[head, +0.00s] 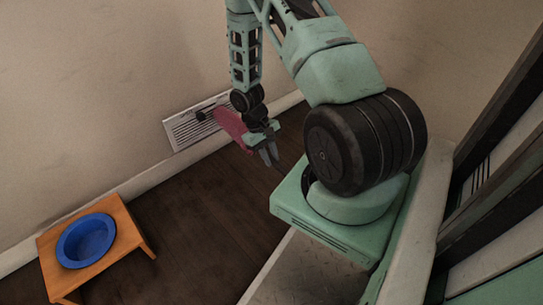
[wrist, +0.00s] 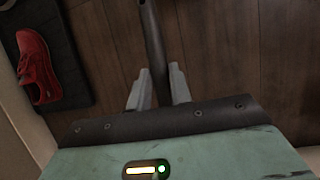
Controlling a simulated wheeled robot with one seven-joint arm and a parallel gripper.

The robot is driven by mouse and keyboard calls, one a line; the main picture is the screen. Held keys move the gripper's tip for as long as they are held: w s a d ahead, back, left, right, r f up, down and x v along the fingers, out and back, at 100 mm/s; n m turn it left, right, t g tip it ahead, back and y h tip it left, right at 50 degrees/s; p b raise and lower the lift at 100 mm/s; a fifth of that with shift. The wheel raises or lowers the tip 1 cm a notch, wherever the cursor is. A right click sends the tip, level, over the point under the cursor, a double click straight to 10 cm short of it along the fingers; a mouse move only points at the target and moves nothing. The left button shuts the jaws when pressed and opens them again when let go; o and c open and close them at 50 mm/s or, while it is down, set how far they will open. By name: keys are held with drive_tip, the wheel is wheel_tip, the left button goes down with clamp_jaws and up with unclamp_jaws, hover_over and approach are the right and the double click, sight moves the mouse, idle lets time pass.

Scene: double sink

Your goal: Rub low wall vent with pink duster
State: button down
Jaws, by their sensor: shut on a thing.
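The low wall vent (head: 185,130) is a pale slatted grille set in the wall just above the baseboard. The pink duster (head: 231,124) is at its right end, overlapping it in the head view; I cannot tell if they touch. My gripper (head: 268,154) is beside the duster, pointing down toward the floor. In the wrist view my gripper's fingers (wrist: 157,88) are shut on a dark rod (wrist: 152,40), which looks like the duster's handle. The duster's pink head is not in the wrist view.
A blue bowl (head: 86,240) sits in a small wooden stand (head: 128,238) by the wall at the lower left. A red shoe (wrist: 37,66) lies on a dark mat (wrist: 74,62) in the wrist view. The wooden floor (head: 190,205) between stand and gripper is clear.

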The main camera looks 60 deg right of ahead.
drive_tip(key=shift+w, duration=0.2)
drive_tip(key=d+p, duration=0.1)
drive_tip(key=d, duration=0.1)
drive_tip(key=s+d+p, duration=0.1)
drive_tip(key=d, duration=0.1)
drive_tip(key=shift+r, duration=0.1)
idle(0.3)
drive_tip(key=shift+w+a+p, duration=0.25)
drive_tip(key=shift+a+p, duration=0.2)
drive_tip(key=shift+a, duration=0.55)
drive_tip(key=shift+w+a+p, duration=0.2)
drive_tip(key=shift+a+p, duration=0.2)
drive_tip(key=shift+a, duration=0.6)
